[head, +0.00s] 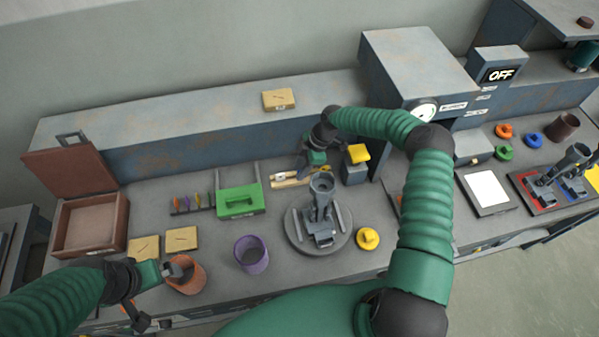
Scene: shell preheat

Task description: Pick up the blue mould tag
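A round blue piece (533,139) with a knob lies on the bench at the right, beside similar orange (504,131) and green (504,153) pieces. It is the clearest blue loose piece; I cannot tell whether it is the mould tag. A small rack (192,207) holds several thin coloured tags at left centre, too small to make out a blue one. My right gripper (304,168) is at the back middle, over a wooden board (288,181), far left of the blue piece. My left gripper (172,270) is at the rim of an orange cup (190,279). Finger openings are unclear.
A turntable (302,242) bearing a grey clamp stands at the centre, with a yellow knobbed piece (367,238) beside it. A purple cup (252,254), green box (241,203) and open brown box (84,231) are to the left. A grey machine (413,66) stands behind.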

